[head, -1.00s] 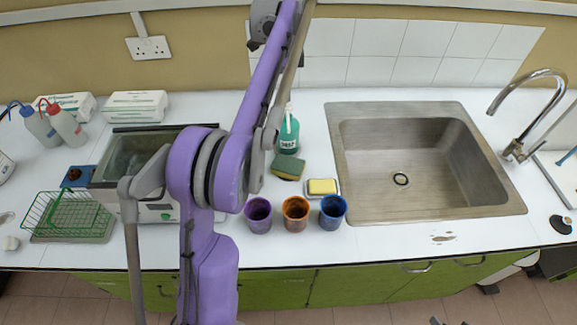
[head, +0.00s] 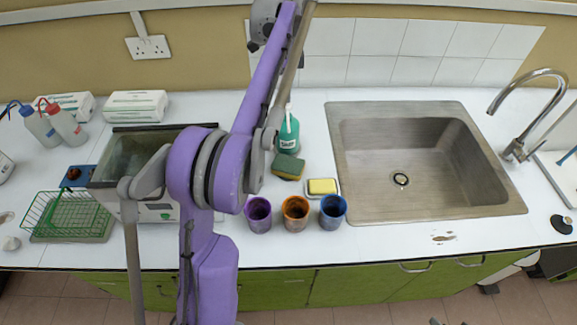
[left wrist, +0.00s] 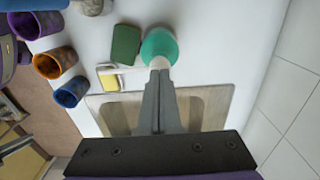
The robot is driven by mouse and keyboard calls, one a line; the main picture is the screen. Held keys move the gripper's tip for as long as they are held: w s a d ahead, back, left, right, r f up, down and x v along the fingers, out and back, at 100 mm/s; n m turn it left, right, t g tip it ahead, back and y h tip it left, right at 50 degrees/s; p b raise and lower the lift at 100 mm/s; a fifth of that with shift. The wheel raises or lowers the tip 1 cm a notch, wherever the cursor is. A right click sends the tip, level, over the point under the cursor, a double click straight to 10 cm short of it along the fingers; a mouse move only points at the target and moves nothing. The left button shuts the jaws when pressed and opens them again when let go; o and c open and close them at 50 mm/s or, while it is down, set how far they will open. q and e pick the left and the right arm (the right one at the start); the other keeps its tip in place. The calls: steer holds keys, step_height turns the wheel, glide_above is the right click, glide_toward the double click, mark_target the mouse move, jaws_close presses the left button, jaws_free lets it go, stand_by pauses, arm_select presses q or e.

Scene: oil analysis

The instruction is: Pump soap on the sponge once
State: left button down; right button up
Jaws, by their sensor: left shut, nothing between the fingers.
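The green soap bottle (head: 288,139) with a white pump top stands behind the cups, partly hidden by my left arm. The green and yellow sponge (head: 287,167) lies just in front of it. In the left wrist view, my left gripper (left wrist: 159,80) is shut and empty. Its fingertips overlap the pump's white nozzle (left wrist: 158,62), with the green bottle (left wrist: 160,44) beyond; I cannot tell whether they touch. The sponge (left wrist: 125,46) lies beside the bottle there. No soap shows on its visible face. My right gripper is not in view.
A yellow soap bar (head: 322,186) sits on a small dish beside the sponge. Purple (head: 258,215), orange (head: 295,214) and blue (head: 333,212) cups line the front. A metal sink (head: 336,150) is at right; a green wire rack (head: 40,215) is at left.

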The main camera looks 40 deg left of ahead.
arm_select(q)
steer(key=shift+f+b, duration=0.45)
steer(key=shift+f, duration=0.8)
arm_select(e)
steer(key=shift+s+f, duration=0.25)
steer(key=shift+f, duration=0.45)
arm_select(q)
steer(key=shift+r, duration=0.1)
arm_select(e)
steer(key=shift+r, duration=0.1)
arm_select(q)
steer(key=shift+r+p, duration=0.9)
steer(key=shift+r, duration=0.45)
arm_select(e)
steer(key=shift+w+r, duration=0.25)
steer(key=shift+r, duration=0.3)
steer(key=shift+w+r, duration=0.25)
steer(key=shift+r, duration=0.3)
arm_select(q)
steer(key=shift+r, duration=0.1)
